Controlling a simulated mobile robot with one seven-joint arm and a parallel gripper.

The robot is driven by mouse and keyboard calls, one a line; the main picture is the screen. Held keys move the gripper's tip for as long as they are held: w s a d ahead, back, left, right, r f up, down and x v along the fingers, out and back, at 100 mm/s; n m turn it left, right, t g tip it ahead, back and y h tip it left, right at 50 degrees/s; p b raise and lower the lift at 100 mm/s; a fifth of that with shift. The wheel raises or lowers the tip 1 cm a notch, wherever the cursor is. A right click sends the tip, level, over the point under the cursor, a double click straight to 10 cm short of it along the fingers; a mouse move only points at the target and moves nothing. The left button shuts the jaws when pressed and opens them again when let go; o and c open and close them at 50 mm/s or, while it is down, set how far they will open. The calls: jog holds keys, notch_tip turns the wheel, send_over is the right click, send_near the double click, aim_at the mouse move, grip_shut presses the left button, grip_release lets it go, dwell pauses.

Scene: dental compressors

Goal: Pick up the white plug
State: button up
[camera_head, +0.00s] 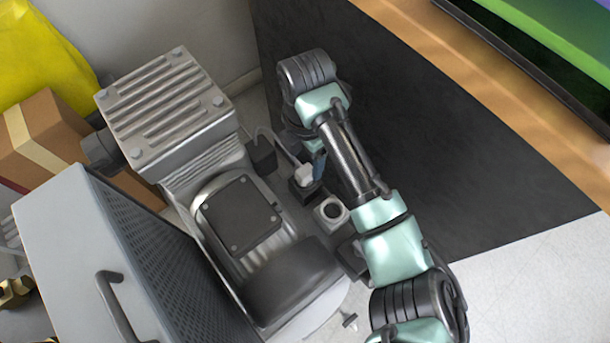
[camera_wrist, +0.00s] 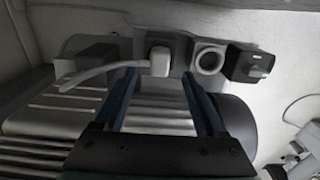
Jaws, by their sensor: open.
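The white plug (camera_head: 304,174) sits in a dark block beside the compressor, with a grey-white cable running from it to the left. In the wrist view the white plug (camera_wrist: 159,61) stands upright at the top middle, in a dark socket box (camera_wrist: 178,47). My gripper (camera_wrist: 159,78) is open, its two dark blue fingers pointing toward the plug, one on either side of it in the picture. I cannot tell whether the fingers reach the plug's depth. In the head view the gripper (camera_head: 318,165) is mostly hidden behind my arm, close to the plug.
A grey compressor motor (camera_head: 240,215) stands left of the plug. A white block with a round opening (camera_wrist: 208,59) and a black box (camera_wrist: 248,65) stand right of it in the wrist view. A dark panel (camera_head: 440,150) lies behind my arm. A cardboard box (camera_head: 55,135) is far left.

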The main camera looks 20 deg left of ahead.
aim_at(305, 171)
notch_tip(305, 171, down, 6)
jog(key=b, duration=0.3)
jog(key=shift+f, duration=0.25)
jog(key=shift+r, duration=0.1)
grip_shut()
